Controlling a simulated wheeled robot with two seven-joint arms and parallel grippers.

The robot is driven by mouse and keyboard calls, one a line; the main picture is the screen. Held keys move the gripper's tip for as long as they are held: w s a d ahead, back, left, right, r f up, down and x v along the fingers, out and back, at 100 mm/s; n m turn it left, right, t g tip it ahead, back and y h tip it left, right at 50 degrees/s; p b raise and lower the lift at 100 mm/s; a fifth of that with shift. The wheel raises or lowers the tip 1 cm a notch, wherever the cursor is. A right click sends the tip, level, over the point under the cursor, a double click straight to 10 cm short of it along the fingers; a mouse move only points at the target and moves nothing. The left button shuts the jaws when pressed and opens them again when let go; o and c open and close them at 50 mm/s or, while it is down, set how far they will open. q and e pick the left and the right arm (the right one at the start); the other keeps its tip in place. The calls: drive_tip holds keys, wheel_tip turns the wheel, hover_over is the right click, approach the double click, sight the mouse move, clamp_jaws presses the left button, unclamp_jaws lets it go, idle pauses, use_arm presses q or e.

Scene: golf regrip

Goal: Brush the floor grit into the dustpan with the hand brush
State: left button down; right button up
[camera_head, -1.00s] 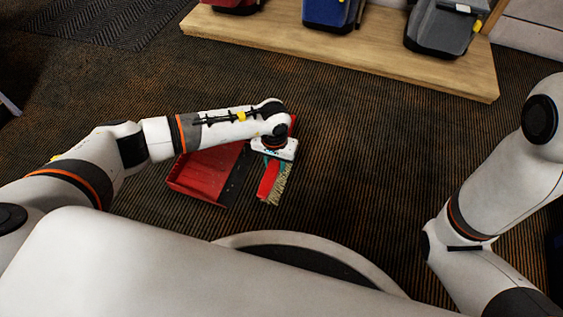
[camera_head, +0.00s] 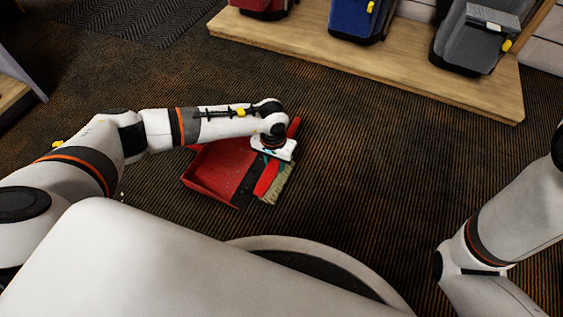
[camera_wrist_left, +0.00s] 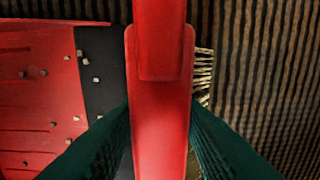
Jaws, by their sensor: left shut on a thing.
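The red dustpan (camera_head: 222,172) lies on the carpet, left of my left gripper. In the left wrist view the dustpan (camera_wrist_left: 40,110) has a black lip (camera_wrist_left: 102,70), with several pale bits of grit (camera_wrist_left: 76,118) on the pan and lip. The hand brush (camera_head: 268,178) has a red body and pale bristles. My left gripper (camera_wrist_left: 160,125) is shut on the red brush (camera_wrist_left: 160,90), its green fingers on both sides. The brush is beside the dustpan's lip, bristles to the right. The right arm shows at the right edge, but its gripper is out of view.
A wooden platform (camera_head: 395,72) at the back holds red, blue and grey golf bags (camera_head: 468,40). A dark mat (camera_head: 125,20) lies at the back left. The striped carpet (camera_head: 370,180) right of the brush is clear.

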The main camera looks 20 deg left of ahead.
use_arm(q)
drive_tip(key=shift+s+a+f, duration=0.2)
drive_tip(key=shift+a+f, duration=0.05)
drive_tip(key=shift+a, duration=0.2)
drive_tip(key=shift+s+a+f, duration=0.15)
drive_tip(key=shift+a+f, duration=0.1)
drive_tip(key=shift+a, duration=1.25)
drive_tip(key=shift+r, duration=0.15)
drive_tip(key=shift+r+p, duration=0.55)
drive_tip(key=shift+p, duration=0.05)
wheel_tip(320, 180, up, 4)
drive_tip(key=p, duration=0.2)
drive_tip(key=shift+w+d+f+p, duration=0.1)
drive_tip(key=shift+w+f+p, duration=0.05)
drive_tip(key=shift+p, duration=0.25)
drive_tip(key=shift+d+r, duration=0.15)
drive_tip(key=shift+r, duration=0.05)
